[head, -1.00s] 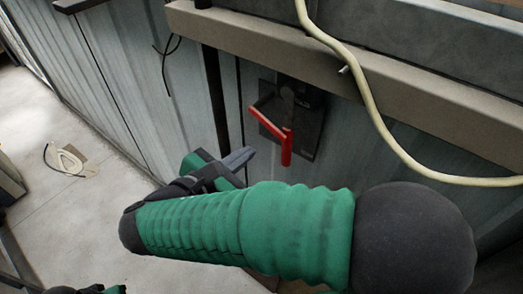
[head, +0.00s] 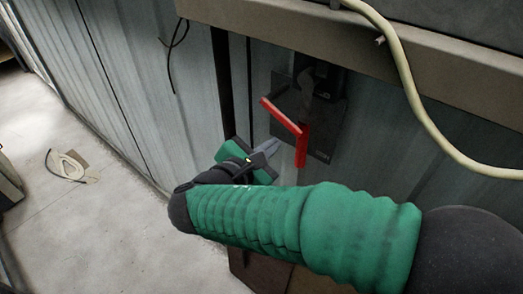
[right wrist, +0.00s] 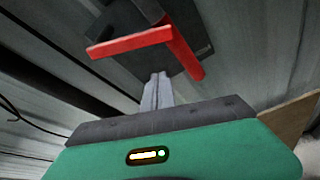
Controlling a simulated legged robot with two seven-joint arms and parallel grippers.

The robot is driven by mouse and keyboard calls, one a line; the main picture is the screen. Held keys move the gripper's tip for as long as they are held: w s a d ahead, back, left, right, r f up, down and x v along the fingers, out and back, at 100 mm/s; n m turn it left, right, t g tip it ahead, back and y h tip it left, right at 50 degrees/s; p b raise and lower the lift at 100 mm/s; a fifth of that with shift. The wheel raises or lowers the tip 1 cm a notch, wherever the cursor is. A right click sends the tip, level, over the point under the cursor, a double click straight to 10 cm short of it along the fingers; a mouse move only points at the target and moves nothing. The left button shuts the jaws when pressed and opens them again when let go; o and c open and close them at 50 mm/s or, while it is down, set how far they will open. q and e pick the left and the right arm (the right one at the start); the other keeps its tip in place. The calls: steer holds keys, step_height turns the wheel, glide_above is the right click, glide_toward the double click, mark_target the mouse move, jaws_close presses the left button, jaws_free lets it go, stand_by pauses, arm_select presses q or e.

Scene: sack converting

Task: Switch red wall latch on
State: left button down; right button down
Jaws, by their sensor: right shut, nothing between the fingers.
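The red wall latch (head: 285,118) is a bent red handle on a dark plate (head: 326,128) fixed to the corrugated metal wall. One arm of the handle slopes down to the right and the other hangs downward. My right gripper (head: 272,148) is shut and empty, just below and left of the handle, with its tips pointing toward it. In the right wrist view the shut fingers (right wrist: 157,90) point up at the latch (right wrist: 140,42), with their tips just under the red bar. I cannot tell whether they touch. My left gripper is not in view.
A beige beam (head: 300,28) runs across the wall above the latch. A cream cable (head: 425,115) hangs in front of it at the right. A dark post (head: 222,85) stands left of the plate. Brown boards (head: 262,275) lean low under my arm. The floor at left is mostly clear.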

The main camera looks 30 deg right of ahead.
mark_target(289, 125)
steer(key=r, duration=0.1)
steer(key=d+r+p, duration=0.2)
steer(key=shift+s+r, duration=0.1)
steer(key=shift+s, duration=0.3)
steer(key=r+p, duration=0.1)
steer(key=p, duration=0.1)
steer(key=r+n+p, duration=0.1)
steer(key=p, duration=0.2)
steer(key=shift+w+a+g, duration=0.15)
steer(key=shift+a+g, duration=0.2)
steer(key=shift+g, duration=0.05)
steer(key=p, duration=0.2)
steer(key=s+r+n+p, duration=0.1)
steer(key=p, duration=0.2)
steer(key=shift+s+d+r+n+g, duration=0.15)
steer(key=shift+s+n+g, duration=0.15)
steer(key=shift+g, duration=0.1)
steer(key=shift+d, duration=0.1)
steer(key=shift+w+f, duration=0.25)
steer(key=shift+w, duration=0.05)
